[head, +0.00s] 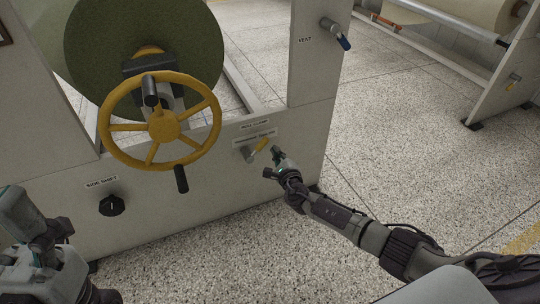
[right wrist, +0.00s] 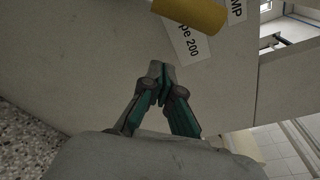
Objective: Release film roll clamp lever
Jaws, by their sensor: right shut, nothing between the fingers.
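The roll clamp lever (head: 261,145) has a yellow handle on a metal pivot and sits on the grey machine panel under the "ROLL CLAMP" label (head: 254,126). Its yellow handle (right wrist: 190,13) shows at the top of the right wrist view, cut off by the edge. My right gripper (head: 274,163) is just right of and below the lever, apart from it as far as I can tell. In the right wrist view the gripper's fingertips (right wrist: 158,72) meet with nothing between them, below the handle. My left arm shows at lower left, but its fingers do not.
A yellow handwheel (head: 163,127) with dark grips stands out from the panel, left of the lever, before the large film roll (head: 110,50). A black side shift knob (head: 112,205) is lower left.

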